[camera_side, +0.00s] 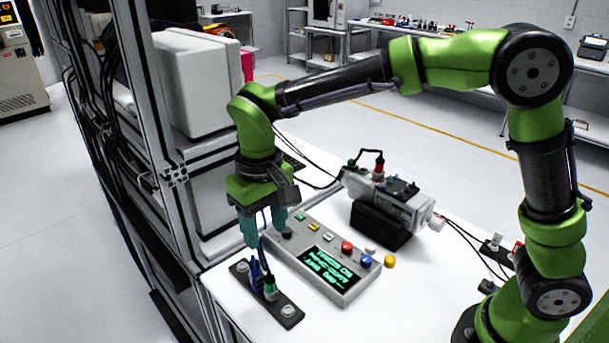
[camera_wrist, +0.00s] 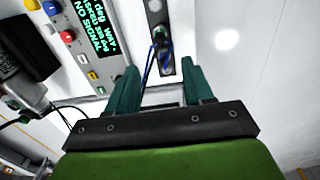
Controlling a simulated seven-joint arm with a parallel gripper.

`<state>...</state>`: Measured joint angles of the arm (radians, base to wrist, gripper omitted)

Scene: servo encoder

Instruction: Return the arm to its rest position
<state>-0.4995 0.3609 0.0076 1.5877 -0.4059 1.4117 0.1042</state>
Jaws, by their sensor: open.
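My green arm reaches across the white bench, with my gripper (camera_side: 263,232) low over its left part. The teal fingers are apart in the wrist view (camera_wrist: 159,76), with nothing held between them. A black connector strip (camera_side: 292,313) lies just in front of my gripper; a green-ringed plug (camera_side: 270,289) with blue cable stands upright on it. The plug also shows just beyond the fingertips in the wrist view (camera_wrist: 160,38). A grey control box (camera_side: 305,262) is right beside my gripper; its green-lettered screen (camera_wrist: 92,25) reads "NO SIGNAL" in the wrist view.
A servo motor (camera_side: 410,209) sits on a black stand (camera_side: 378,226) behind the box, with cables attached. A metal frame with cables (camera_side: 172,175) rises close at left. The box carries several coloured buttons (camera_side: 347,247). Shelves and benches (camera_side: 450,65) stand far behind.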

